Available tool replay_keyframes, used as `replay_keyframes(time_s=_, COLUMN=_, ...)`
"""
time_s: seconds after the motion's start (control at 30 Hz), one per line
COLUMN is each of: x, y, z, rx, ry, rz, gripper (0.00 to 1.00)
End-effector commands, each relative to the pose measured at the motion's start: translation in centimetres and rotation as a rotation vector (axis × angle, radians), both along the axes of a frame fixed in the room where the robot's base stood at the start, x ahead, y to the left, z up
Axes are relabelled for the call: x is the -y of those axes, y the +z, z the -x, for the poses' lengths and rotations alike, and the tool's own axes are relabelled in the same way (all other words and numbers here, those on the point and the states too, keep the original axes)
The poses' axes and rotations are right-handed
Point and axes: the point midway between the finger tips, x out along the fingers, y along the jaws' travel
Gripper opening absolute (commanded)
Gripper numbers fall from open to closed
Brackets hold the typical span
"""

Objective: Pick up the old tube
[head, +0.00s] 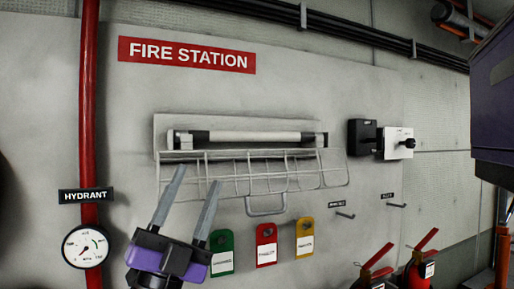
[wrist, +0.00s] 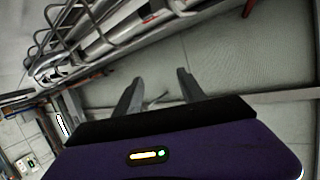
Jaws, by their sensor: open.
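The tube (head: 255,137) is a pale cylinder with dark bands near its ends. It sits level in a wall fixture (head: 235,122) under the fire station sign. A wire guard (head: 237,184) with a loop handle hangs below and in front of the fixture and appears folded down, leaving most of the tube uncovered. My gripper (head: 197,178) is open and empty, fingers pointing up, in front of the guard's left part and lower than the tube. In the wrist view the open fingers (wrist: 158,78) show, with the wire guard (wrist: 72,36) at upper left; I cannot clearly pick out the tube there.
A red pipe (head: 89,120) and a gauge (head: 85,247) are at left. Green (head: 222,241), red (head: 266,233) and yellow (head: 305,226) tags hang below the guard. A black switch box (head: 362,135) is right of the fixture. Fire extinguishers (head: 419,271) stand lower right.

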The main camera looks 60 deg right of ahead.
Motion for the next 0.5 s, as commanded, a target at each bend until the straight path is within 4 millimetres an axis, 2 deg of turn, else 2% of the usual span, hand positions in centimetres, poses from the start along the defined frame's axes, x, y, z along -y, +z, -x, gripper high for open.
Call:
replay_keyframes(time_s=0.03, x=0.8, y=2.4, z=0.3, rx=0.054, ry=-0.018, rz=-0.047, gripper=0.48)
replay_keyframes(time_s=0.2, x=3.6, y=7.9, z=1.5, rx=0.2, ry=-0.067, rz=-0.22, gripper=0.48)
replay_keyframes(time_s=0.4, x=6.7, y=12.3, z=3.0, rx=0.323, ry=-0.097, rz=-0.429, gripper=0.48)
replay_keyframes(time_s=0.5, x=8.3, y=13.7, z=3.4, rx=0.355, ry=-0.122, rz=-0.559, gripper=0.48)
